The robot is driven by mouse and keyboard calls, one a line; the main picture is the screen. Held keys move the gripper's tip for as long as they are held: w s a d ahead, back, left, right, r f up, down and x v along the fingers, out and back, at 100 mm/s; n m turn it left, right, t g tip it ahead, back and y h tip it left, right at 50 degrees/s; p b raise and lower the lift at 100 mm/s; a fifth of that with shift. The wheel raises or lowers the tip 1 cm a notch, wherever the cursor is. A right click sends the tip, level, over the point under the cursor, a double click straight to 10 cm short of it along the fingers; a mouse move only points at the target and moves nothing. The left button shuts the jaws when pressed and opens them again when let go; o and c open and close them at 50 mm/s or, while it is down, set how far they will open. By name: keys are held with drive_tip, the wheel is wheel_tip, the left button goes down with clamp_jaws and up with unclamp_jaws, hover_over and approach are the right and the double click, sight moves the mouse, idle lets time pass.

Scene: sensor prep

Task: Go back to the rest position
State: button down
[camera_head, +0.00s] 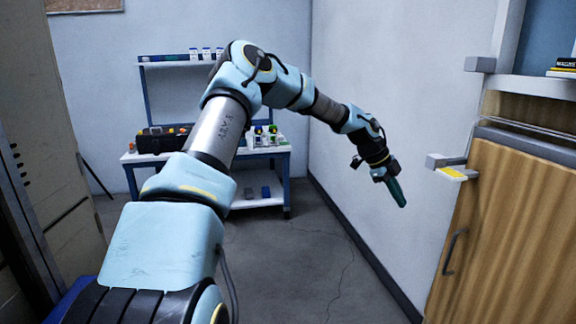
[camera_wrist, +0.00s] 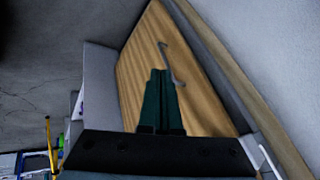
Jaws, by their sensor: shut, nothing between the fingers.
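My gripper (camera_head: 398,193) is at the end of my raised arm, in front of the bare wall and to the left of the wooden cabinet. Its dark green fingers are together and hold nothing. In the wrist view the closed fingers (camera_wrist: 162,98) show in front of the wooden cabinet door (camera_wrist: 190,70). The fingertips look apart from the door in the head view.
A wooden cabinet (camera_head: 500,230) with a dark handle stands at the right. A blue-framed workbench (camera_head: 270,152) with small items and shelves stands at the back. Tall panels (camera_head: 75,130) line the left side. The grey floor (camera_head: 300,260) between is clear apart from a thin line.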

drive_tip(key=s+a+r+n+t+y, duration=0.1)
drive_tip(key=s+a+n+y, duration=0.1)
drive_tip(key=s+a+n, duration=0.9)
drive_tip(key=a+r+n+t+y, duration=0.15)
drive_tip(key=a+n, duration=0.55)
drive_tip(key=a, duration=1.1)
drive_tip(key=s+a+r+n+t+y, duration=0.1)
drive_tip(key=s+a+n+y, duration=0.2)
drive_tip(key=s+a+n, duration=0.8)
drive_tip(key=w+a+r+p, duration=0.2)
drive_tip(key=r+p, duration=0.4)
drive_tip(key=p, duration=0.1)
drive_tip(key=w+a+r+m+p, duration=0.1)
drive_tip(key=w+r+p, duration=0.1)
drive_tip(key=r+p, duration=0.5)
drive_tip(key=shift+w+a+r, duration=0.25)
drive_tip(key=shift+a, duration=0.1)
